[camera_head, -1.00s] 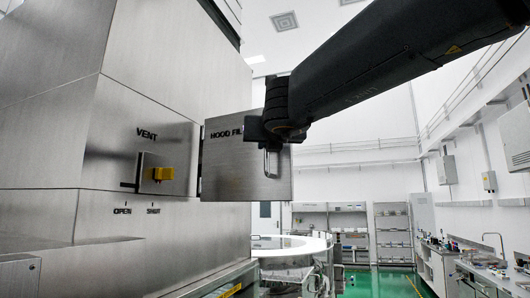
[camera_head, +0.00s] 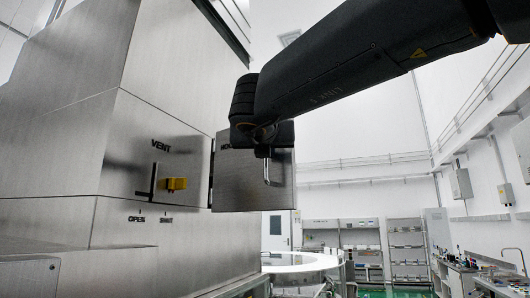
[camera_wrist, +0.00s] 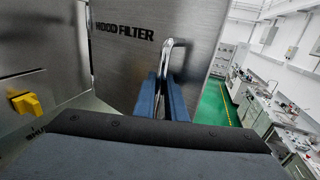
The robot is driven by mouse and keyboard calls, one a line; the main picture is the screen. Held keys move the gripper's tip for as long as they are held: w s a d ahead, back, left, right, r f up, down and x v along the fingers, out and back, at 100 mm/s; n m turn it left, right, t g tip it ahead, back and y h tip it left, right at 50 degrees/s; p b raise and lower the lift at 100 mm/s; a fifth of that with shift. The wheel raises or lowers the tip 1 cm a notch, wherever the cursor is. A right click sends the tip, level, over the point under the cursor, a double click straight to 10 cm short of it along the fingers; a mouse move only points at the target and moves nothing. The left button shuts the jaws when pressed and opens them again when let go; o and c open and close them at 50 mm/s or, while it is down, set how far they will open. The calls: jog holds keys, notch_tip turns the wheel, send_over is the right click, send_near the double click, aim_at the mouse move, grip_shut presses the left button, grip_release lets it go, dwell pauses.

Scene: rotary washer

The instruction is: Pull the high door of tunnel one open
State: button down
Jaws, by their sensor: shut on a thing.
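A brushed-metal door lettered HOOD FILTER (camera_head: 235,190) stands high on the metal washer housing (camera_head: 75,140), to the right of the VENT panel (camera_head: 127,160). It meets that panel at an angle along its left edge, with the room visible past its right and lower edges. It fills much of the wrist view (camera_wrist: 125,65). An upright bar handle (camera_head: 266,172) is fixed near its right side, and it also shows in the wrist view (camera_wrist: 181,42). My gripper (camera_wrist: 172,92) has blue fingers closed on the lower part of the handle. In the head view my wrist hides part of the lettering.
A yellow vent lever (camera_head: 176,184) sits left of the door, also visible in the wrist view (camera_wrist: 27,103). A round white-topped structure (camera_head: 300,262) stands below. A lab bench (camera_wrist: 258,105) runs along the right wall, with open green floor (camera_wrist: 212,110) before it.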

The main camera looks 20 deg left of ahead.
jog(key=c, duration=1.9)
grip_release()
jog(key=shift+w+f, duration=0.1)
jog(key=shift+f, duration=0.3)
jog(key=shift+o, duration=0.4)
jog(key=shift+r, duration=0.15)
jog(key=b+v, duration=0.3)
jog(key=v, duration=0.5)
jog(key=shift+d, duration=0.15)
